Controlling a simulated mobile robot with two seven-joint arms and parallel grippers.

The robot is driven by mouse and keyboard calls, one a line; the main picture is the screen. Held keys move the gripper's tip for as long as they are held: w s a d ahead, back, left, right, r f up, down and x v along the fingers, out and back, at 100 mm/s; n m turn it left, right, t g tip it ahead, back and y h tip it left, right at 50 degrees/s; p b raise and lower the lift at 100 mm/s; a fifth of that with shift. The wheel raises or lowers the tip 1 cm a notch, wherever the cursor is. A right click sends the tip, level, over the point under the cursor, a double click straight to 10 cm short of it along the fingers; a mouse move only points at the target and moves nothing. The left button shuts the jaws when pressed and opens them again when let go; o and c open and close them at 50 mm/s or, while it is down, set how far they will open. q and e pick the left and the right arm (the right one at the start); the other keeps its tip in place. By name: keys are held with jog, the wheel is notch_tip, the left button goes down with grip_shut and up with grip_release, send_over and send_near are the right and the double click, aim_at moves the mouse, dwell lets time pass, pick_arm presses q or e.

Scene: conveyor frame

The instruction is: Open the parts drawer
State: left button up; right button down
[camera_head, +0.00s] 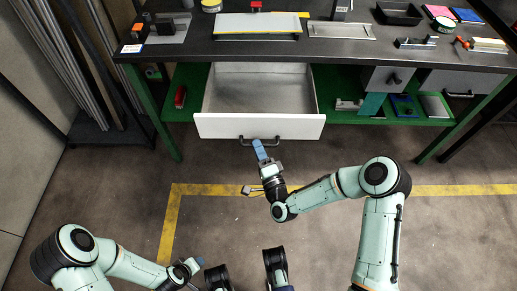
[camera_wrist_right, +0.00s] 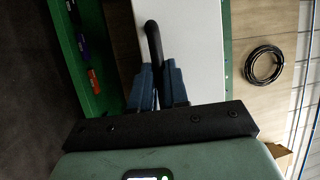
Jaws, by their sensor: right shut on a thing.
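The parts drawer (camera_head: 215,127) is white and stands pulled out from under the dark workbench in the head view. Its grey inside (camera_head: 258,90) shows and looks empty. A dark bar handle (camera_head: 243,140) is on its front. My right gripper (camera_head: 258,147) is at the handle, with its blue fingers shut on it. In the right wrist view the handle (camera_wrist_right: 153,42) runs down between the blue fingers (camera_wrist_right: 156,85), against the white drawer front (camera_wrist_right: 192,40). My left gripper (camera_head: 197,264) is low in the head view, away from the drawer; its jaws are too small to read.
The workbench top (camera_head: 330,47) carries trays, tools and small parts. A green lower shelf (camera_head: 430,108) holds several items to the right of the drawer. A green bench leg (camera_head: 160,135) stands left of the drawer. The floor in front, with yellow lines (camera_head: 210,189), is clear.

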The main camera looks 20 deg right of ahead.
jog(key=c, duration=1.1)
grip_release()
pick_arm(q)
jog(key=shift+s+d+r+p, duration=0.55)
jog(key=shift+s+r+p, duration=0.15)
jog(key=shift+r, duration=0.1)
pick_arm(e)
jog(key=v, duration=1.3)
jog(key=shift+s, duration=0.15)
